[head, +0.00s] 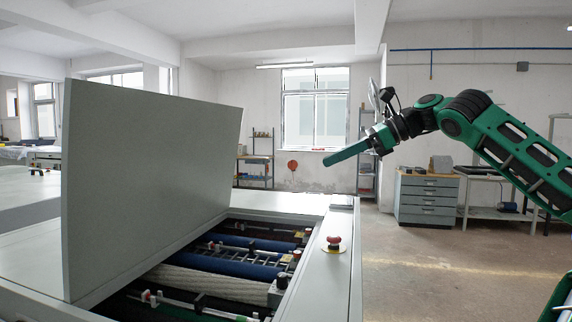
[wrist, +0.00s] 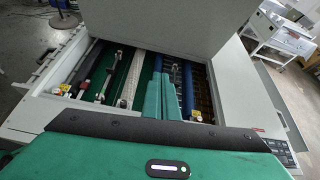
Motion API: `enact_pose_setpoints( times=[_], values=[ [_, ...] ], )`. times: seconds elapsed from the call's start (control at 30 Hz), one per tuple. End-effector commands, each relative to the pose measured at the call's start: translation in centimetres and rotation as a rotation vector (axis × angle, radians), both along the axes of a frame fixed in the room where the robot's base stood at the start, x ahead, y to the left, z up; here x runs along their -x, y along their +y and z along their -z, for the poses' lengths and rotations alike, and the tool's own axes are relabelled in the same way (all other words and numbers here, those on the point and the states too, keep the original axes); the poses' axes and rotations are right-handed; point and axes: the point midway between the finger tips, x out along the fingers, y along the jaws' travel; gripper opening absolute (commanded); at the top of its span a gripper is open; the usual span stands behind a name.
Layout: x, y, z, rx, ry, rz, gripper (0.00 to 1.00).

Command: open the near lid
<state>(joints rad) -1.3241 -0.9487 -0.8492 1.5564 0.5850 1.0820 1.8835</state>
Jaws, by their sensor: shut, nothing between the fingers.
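The near lid (head: 145,180) of the plate processor is a large pale grey panel. It stands raised and tilted at the left of the opening in the head view. Its underside also shows at the top of the wrist view (wrist: 160,25). The opened bay below shows blue and pale rollers (head: 240,260). My gripper (head: 328,161) is shut and empty, with its long green fingers together. It hangs in the air to the right of the lid, apart from it. In the wrist view my fingers (wrist: 160,98) appear in front of the open bay.
A red emergency button (head: 334,242) stands on the processor's right rim (head: 325,285). Another flat cover (head: 25,185) lies at the far left. A grey drawer cabinet (head: 428,198) and shelves stand behind. The floor to the right is clear.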

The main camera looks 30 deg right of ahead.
Motion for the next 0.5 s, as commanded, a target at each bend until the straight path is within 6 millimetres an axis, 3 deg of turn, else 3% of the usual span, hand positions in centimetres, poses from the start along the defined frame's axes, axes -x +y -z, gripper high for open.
enact_pose_setpoints(
  times=[0.27, 0.5],
  values=[
    [-1.8, -0.5, 0.4, -0.090, 0.054, 0.030, 0.00],
    [-4.0, 1.4, 2.0, -0.087, 0.053, 0.033, 0.00]
  ],
)
